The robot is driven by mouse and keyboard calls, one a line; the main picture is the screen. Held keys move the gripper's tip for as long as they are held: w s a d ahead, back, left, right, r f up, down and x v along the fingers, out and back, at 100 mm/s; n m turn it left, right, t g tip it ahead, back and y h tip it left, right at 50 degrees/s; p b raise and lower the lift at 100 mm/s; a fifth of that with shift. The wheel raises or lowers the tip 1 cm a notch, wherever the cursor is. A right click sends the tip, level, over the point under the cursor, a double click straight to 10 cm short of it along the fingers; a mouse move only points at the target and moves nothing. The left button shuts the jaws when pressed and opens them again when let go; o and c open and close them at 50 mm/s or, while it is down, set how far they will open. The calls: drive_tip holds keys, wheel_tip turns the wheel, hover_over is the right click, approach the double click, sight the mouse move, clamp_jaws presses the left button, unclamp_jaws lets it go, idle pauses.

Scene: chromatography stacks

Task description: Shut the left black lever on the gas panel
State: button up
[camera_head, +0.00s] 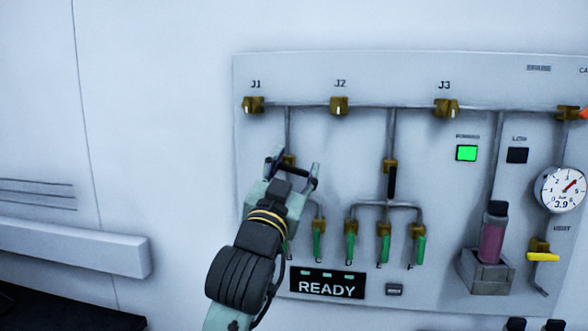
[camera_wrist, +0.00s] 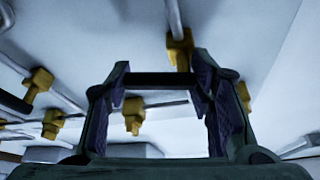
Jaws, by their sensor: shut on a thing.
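The gas panel (camera_head: 350,80) is on the wall. My gripper (camera_head: 295,166) is at its left vertical pipe, just in front of the left brass valve (camera_head: 289,160). In the wrist view that valve (camera_wrist: 180,50) lies just beyond the fingertips. The left black lever (camera_wrist: 160,79) shows there as a dark bar lying crosswise between the two fingers, its ends against them. In the head view my gripper mostly hides this lever, so its exact angle is hard to tell. The other black lever (camera_head: 392,182) hangs vertically along the middle pipe.
Several green levers (camera_head: 351,248) hang below on the branch pipes, some close to my arm. A READY display (camera_head: 327,284) is under them. A green lamp (camera_head: 466,153), a gauge (camera_head: 561,189) and a yellow lever (camera_head: 543,257) are at the right.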

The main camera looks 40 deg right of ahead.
drive_tip(key=shift+c, duration=1.4)
drive_tip(key=n, duration=0.1)
drive_tip(key=n+t+y+p, duration=0.1)
drive_tip(key=n, duration=0.1)
drive_tip(key=shift+s+d+r+n, duration=0.1)
drive_tip(key=shift+r+n, duration=0.2)
drive_tip(key=shift+n+t+y, duration=0.3)
drive_tip(key=shift+n+t, duration=0.2)
drive_tip(key=shift+n, duration=0.2)
drive_tip(key=o, duration=1.2)
drive_tip(key=shift+a, duration=0.2)
drive_tip(key=v, duration=0.7)
drive_tip(key=shift+s+a+f, duration=0.1)
drive_tip(key=shift+f, duration=0.05)
